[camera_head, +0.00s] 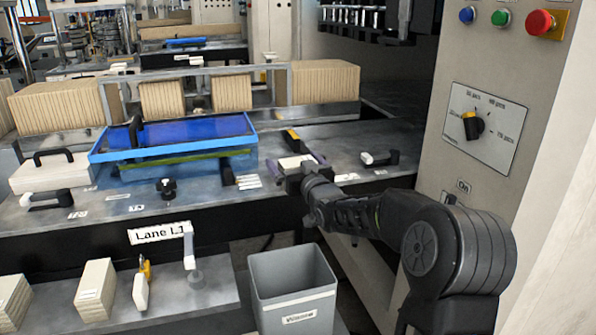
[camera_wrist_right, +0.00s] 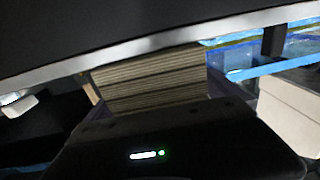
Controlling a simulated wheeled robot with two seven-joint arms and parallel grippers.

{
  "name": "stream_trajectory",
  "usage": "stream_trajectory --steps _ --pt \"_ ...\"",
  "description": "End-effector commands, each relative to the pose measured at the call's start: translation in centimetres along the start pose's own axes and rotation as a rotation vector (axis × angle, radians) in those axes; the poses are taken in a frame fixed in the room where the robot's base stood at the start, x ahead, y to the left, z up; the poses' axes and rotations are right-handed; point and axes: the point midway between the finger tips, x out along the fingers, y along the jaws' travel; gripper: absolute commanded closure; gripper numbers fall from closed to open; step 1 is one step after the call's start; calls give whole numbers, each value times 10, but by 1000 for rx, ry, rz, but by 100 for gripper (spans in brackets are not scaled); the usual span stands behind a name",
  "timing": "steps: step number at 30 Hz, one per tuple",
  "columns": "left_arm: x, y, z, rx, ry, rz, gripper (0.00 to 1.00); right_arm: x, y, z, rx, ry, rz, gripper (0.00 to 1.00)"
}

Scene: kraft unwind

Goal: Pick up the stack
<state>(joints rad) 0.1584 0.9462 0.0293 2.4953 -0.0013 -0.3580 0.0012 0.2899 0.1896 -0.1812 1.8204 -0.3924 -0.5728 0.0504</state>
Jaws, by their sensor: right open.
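A small pale stack (camera_head: 295,161) lies on the grey worktable, right of the blue tray. In the right wrist view a brown stack (camera_wrist_right: 150,78) of thin layers shows its striped edge beyond the dark gripper body. My right gripper (camera_head: 299,165) is open at the small stack in the head view, with a finger on either side of it. I cannot tell whether the fingers touch it. The gripper and wrist hide its near part. My left gripper is not in view.
The blue tray (camera_head: 175,137) sits left of the gripper. Larger brown stacks (camera_head: 325,82) stand along the back. A grey waste bin (camera_head: 292,285) stands below the table's front edge. A control panel (camera_head: 480,128) rises at the right, close to my right arm.

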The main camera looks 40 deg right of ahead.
Motion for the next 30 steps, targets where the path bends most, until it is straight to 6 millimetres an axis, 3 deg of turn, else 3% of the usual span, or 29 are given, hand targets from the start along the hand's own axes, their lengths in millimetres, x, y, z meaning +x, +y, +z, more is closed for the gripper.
stream_trajectory --steps 16,30 --pt "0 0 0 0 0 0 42 0 0 0 0 0 0 0" --pt "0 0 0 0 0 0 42 -1 0 0 0 0 0 38"
